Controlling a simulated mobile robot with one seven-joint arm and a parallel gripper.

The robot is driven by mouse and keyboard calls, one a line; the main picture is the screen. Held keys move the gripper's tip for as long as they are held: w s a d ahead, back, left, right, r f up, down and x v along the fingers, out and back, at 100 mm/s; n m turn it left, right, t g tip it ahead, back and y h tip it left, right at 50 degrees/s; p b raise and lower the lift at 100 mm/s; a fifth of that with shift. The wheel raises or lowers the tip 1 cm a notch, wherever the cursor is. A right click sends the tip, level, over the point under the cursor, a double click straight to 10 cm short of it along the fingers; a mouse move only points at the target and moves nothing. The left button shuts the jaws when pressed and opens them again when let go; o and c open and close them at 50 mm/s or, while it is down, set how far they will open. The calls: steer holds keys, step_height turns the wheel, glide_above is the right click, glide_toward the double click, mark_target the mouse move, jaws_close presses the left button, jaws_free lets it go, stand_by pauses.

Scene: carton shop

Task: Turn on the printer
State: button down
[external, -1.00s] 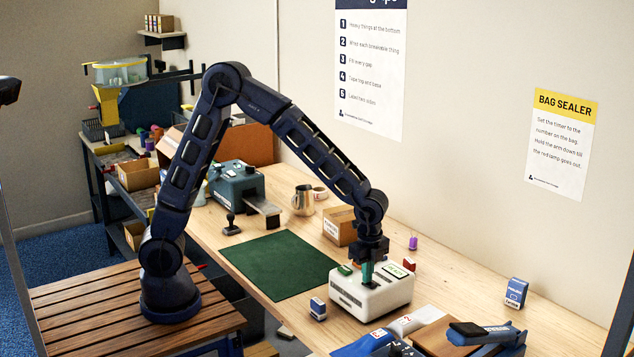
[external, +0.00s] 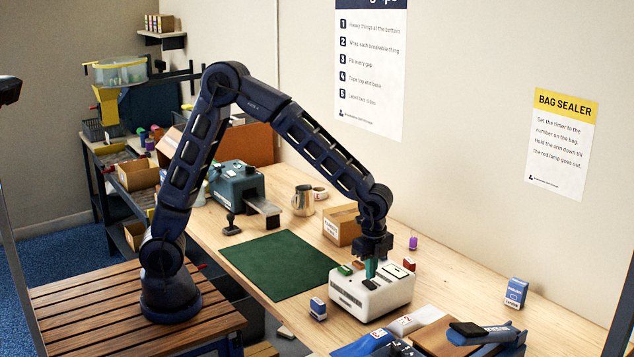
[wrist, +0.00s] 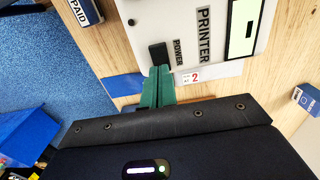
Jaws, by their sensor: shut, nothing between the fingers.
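The printer (external: 372,296) is a white box on the wooden bench. In the wrist view its top (wrist: 170,20) carries the words PRINTER and POWER. A black power switch (wrist: 158,53) sits beside the word POWER. A small black dot and a pale screen (wrist: 243,27) are also on the top. My gripper (external: 370,276) has green fingers and is over the printer's top. In the wrist view the shut, empty fingertips (wrist: 157,72) are right beside the switch's near end. I cannot tell whether they touch it. The switch is not clear in the external view.
A PAID stamp box (external: 317,308) stands left of the printer. A cardboard box (external: 341,226) and a purple spool (external: 413,243) stand behind it. A bag sealer (external: 470,335) and bags lie in front. A green mat (external: 280,264) lies clear on the left.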

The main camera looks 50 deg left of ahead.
mark_target(372, 285)
step_height(372, 285, up, 12)
steer(key=shift+w, duration=0.15)
stand_by(0.5)
steer(key=shift+d+y, duration=0.35)
steer(key=shift+y, duration=0.35)
steer(key=f, duration=0.4)
steer(key=a+f, duration=0.1)
steer(key=f, duration=0.4)
steer(key=a+f, duration=0.1)
steer(key=f, duration=0.3)
steer(key=shift+f, duration=0.4)
